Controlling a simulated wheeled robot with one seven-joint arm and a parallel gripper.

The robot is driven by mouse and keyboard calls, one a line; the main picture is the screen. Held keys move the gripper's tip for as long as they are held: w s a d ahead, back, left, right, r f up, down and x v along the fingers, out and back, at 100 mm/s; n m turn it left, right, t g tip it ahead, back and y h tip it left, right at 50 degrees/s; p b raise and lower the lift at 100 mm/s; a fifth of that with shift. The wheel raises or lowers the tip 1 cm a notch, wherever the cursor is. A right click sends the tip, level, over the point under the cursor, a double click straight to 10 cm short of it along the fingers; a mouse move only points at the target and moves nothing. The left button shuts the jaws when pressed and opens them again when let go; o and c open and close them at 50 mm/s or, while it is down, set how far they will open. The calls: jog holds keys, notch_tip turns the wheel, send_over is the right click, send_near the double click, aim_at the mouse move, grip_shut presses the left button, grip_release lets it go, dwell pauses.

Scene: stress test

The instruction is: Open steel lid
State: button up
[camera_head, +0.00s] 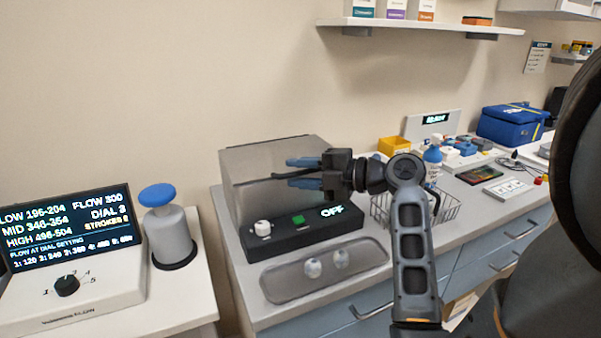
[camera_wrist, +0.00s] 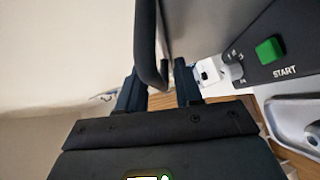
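The steel lid (camera_head: 245,180) is the grey metal cover of a box-shaped device on the counter, behind a black control panel. It looks shut down over the device. A dark bar handle (camera_wrist: 147,40) shows in the wrist view, beside a grey lid surface (camera_wrist: 184,28). My gripper (camera_head: 290,172) is in front of the lid, fingers pointing left. In the wrist view its two blue fingertips (camera_wrist: 160,85) are apart, with the handle's bent end between them, nearer the left finger. A gap shows on the right side. My gripper hides part of the lid and handle.
The panel has a white knob (camera_head: 263,228), a green START button (camera_head: 298,219) and an OFF display (camera_head: 332,211). A grey tray (camera_head: 285,288) with two round pale items lies in front. A wire basket (camera_head: 447,212) stands to the right. A shelf (camera_head: 420,25) hangs above.

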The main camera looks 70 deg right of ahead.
grip_shut()
dwell(0.4)
